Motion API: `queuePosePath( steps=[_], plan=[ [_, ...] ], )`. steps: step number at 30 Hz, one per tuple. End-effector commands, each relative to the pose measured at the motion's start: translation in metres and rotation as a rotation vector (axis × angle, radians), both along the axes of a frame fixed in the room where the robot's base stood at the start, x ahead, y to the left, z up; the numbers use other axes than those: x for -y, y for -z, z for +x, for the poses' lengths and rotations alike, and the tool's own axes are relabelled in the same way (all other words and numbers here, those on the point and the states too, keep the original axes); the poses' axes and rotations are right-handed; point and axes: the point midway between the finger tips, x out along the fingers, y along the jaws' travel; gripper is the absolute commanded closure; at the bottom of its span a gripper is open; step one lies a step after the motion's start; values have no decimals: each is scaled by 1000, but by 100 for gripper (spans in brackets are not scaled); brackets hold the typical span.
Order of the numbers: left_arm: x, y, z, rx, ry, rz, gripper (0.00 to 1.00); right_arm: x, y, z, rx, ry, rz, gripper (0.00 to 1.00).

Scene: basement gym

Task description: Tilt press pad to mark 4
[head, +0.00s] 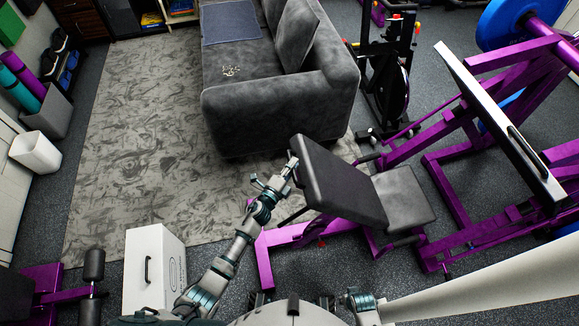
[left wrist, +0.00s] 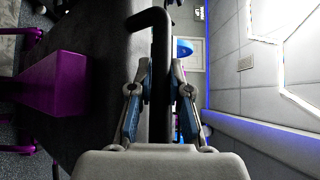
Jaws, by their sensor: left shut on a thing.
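The press pad (head: 335,185) is a dark padded backrest on the purple leg press. It leans at a slant above the grey seat pad (head: 405,197). My left gripper (head: 290,168) is at the pad's left edge. In the left wrist view, my left gripper (left wrist: 159,100) has its fingers on both sides of a black bent bar (left wrist: 160,50), shut on it. The bar runs along the dark pad (left wrist: 105,60). Position marks and numbers cannot be made out. My right gripper does not show.
The purple press frame (head: 460,200) and its footplate (head: 500,120) stand to the right. A grey sofa (head: 270,110) is behind the pad. A white box (head: 153,265) stands at lower left. The patterned rug (head: 140,130) is mostly clear.

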Motion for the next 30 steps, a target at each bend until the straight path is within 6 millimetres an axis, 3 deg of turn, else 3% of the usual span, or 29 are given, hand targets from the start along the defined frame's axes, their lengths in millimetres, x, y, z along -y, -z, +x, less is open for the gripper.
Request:
queuePosePath(
  steps=[2, 3, 5, 17, 30],
  plan=[
    [2, 3, -2, -4, 4, 0, 100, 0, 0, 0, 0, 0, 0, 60],
    [2, 3, -2, -4, 5, 0, 80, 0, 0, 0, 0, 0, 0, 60],
    [2, 3, -2, -4, 5, 0, 71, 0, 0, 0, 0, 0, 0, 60],
    [-5, 2, -11, -2, 2, 1, 71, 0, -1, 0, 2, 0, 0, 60],
    [-47, 7, -89, -5, 4, -1, 71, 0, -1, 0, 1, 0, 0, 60]
  ],
)
